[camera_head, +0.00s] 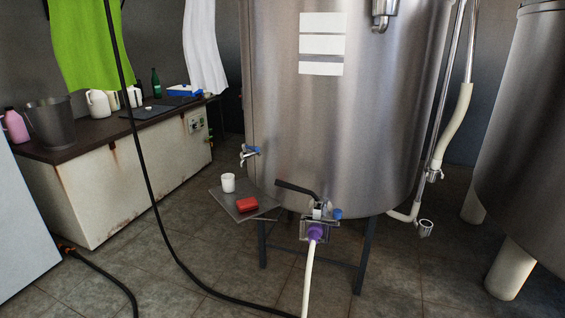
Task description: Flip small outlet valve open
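A small tap with a blue handle (252,149) sticks out from the lower left side of the large steel tank (345,120). Its spout points down and to the left. The blue handle looks roughly level, but it is too small to tell whether the valve is open or shut. A larger outlet valve (318,211) with a long black lever (294,188) sits at the tank's bottom front. A purple fitting (316,232) and a white hose (309,275) hang from it. Neither of my grippers is in view.
A small grey shelf (226,204) below the tap bears a white cup (228,183) and a red block (247,205). A black hose (152,190) hangs at the left and runs across the tiled floor. A counter (95,140) stands at left, a second tank (530,130) at right.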

